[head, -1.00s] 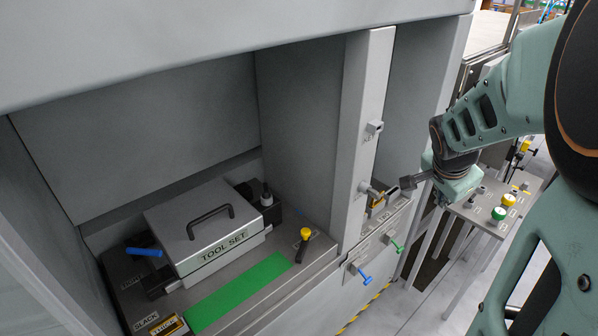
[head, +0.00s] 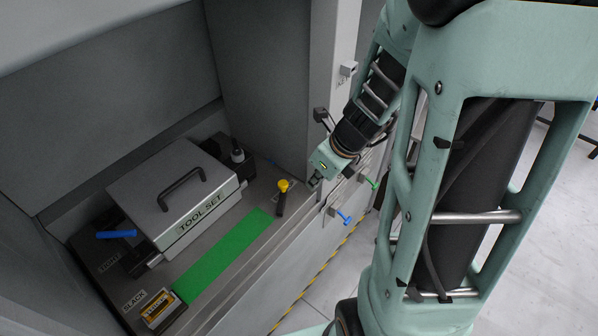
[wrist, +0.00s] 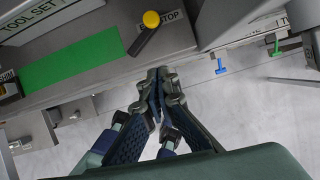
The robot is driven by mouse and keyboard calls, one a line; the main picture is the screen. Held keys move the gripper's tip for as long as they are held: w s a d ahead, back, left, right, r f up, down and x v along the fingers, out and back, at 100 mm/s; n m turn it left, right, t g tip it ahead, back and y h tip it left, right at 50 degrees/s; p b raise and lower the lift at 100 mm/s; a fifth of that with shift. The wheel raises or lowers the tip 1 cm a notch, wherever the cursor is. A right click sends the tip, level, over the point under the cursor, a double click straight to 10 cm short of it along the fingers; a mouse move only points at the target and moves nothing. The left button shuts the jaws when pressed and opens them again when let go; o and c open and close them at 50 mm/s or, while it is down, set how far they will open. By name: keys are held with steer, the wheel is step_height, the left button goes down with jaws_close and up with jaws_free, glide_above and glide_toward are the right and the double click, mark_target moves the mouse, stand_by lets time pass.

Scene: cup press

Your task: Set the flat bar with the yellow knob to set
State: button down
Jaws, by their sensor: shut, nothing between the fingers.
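The flat dark bar (head: 280,205) lies on the grey ledge at the right end of the green strip, with its yellow knob (head: 283,185) at the far end. In the wrist view the yellow knob (wrist: 151,19) is at the top, and the bar (wrist: 142,41) slants down and left from it. In the wrist view the fingers (wrist: 158,72) are closed together and empty, below the bar.
A grey box marked TOOL SET (head: 172,195) stands behind the green strip (head: 225,258). A blue handle (head: 117,234) is at left. Blue (head: 344,217) and green (head: 372,183) T-handles stick out of the front. A grey post (head: 333,60) rises behind my gripper.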

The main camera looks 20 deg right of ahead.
mark_target(283, 184)
steer(key=b+x, duration=0.1)
steer(key=x, duration=0.2)
steer(key=w+x, duration=0.1)
steer(key=x, duration=0.2)
steer(key=a+b+x, duration=0.1)
steer(key=x, duration=0.2)
steer(key=shift+w+a+r+b, duration=0.1)
steer(key=shift+w+b, duration=0.25)
steer(key=shift+w, duration=0.1)
steer(key=shift+w+a, duration=0.4)
steer(key=shift+w, duration=0.3)
